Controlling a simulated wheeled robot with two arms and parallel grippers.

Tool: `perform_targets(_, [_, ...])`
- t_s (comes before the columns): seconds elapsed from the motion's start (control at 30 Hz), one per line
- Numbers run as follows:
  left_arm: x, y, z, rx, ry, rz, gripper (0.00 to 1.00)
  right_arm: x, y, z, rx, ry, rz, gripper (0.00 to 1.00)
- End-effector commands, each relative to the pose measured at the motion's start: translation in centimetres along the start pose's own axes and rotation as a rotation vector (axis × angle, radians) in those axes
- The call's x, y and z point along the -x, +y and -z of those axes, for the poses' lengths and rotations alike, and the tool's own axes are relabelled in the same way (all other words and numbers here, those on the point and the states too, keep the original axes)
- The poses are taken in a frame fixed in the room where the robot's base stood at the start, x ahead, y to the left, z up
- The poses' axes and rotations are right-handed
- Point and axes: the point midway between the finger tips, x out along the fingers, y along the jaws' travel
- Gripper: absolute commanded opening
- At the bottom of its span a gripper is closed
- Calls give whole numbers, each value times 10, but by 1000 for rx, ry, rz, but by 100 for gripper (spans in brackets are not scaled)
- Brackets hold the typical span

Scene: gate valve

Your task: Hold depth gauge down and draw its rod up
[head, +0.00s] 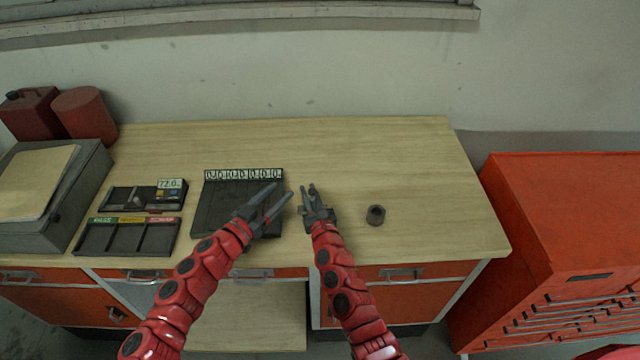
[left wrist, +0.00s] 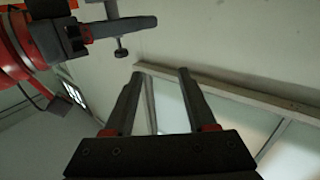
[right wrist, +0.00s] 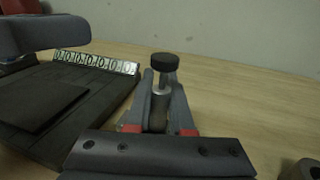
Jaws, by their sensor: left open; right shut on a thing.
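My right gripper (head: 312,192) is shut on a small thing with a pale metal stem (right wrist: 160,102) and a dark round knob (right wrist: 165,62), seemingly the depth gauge. The knob stands above the fingertips in the right wrist view, and the fingers hide the lower part. The knob (left wrist: 121,53) and right gripper (left wrist: 115,28) also show in the left wrist view. My left gripper (head: 279,197) is open and empty, just left of the right one; its two fingers (left wrist: 160,98) are well apart in the left wrist view. I cannot tell whether the held thing touches the bench.
A dark tray (head: 212,208) with a strip of digits lies under and beside my left gripper. A short grey hollow cylinder (head: 376,215) stands to the right. Sorting tray (head: 127,237), instrument tray (head: 118,199) and grey case (head: 72,205) are left. The bench's (head: 420,165) back and right are clear.

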Motion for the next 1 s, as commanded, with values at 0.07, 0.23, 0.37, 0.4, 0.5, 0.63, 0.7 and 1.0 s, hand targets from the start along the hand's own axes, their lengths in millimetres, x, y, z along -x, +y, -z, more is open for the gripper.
perform_targets(0.07, [9,24,-8,-17,-16,-75,56,0,0,-1,0,-1,0,0])
perform_targets(0.23, [12,46,-14,-29,-26,-143,56,0,0,-1,0,-1,0,0])
perform_targets(0.37, [-5,51,-13,-30,-23,-150,56,0,0,-1,0,-1,0,0])
perform_targets(0.4, [-13,52,-13,-29,-22,-149,56,0,0,-1,0,-1,0,0])
perform_targets(0.5, [-35,55,-14,-28,-22,-148,56,0,0,-1,0,-1,0,0])
perform_targets(0.63, [-62,59,-14,-27,-21,-147,56,0,0,-1,0,-1,0,0])
perform_targets(0.7, [-74,59,-14,-28,-21,-145,56,0,0,-1,0,-1,0,0])
perform_targets(1.0, [-100,62,-15,-28,-23,-142,56,0,0,-1,0,-1,0,0])
